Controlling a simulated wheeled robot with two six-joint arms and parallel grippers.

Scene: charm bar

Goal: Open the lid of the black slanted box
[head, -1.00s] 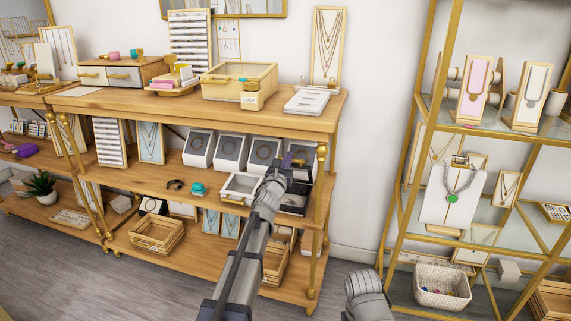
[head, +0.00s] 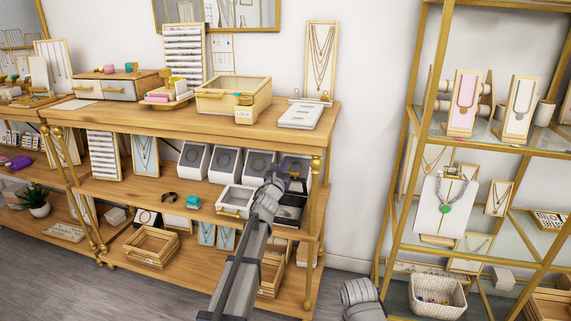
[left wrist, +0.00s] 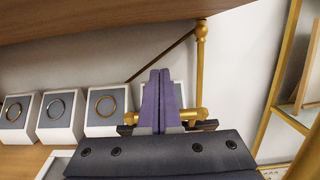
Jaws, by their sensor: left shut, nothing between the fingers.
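The black slanted box (head: 291,213) sits at the right end of the middle shelf, beside a white slanted box (head: 236,200). My left forearm and wrist cover part of it, and I cannot make out its lid clearly. My left gripper (head: 291,166) is above and behind the box's front, by the right shelf post. In the left wrist view its purple fingers (left wrist: 155,100) are shut and empty. A gold bar (left wrist: 190,115) with dark parts beside it shows behind the fingers; I cannot tell whether they touch. My right gripper is out of view.
White display boxes with rings (head: 227,166) stand behind on the same shelf. The wooden top shelf (head: 150,116) hangs over my left gripper. A gold post (head: 313,195) stands close on the right. A glass-shelved rack (head: 400,180) stands further right.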

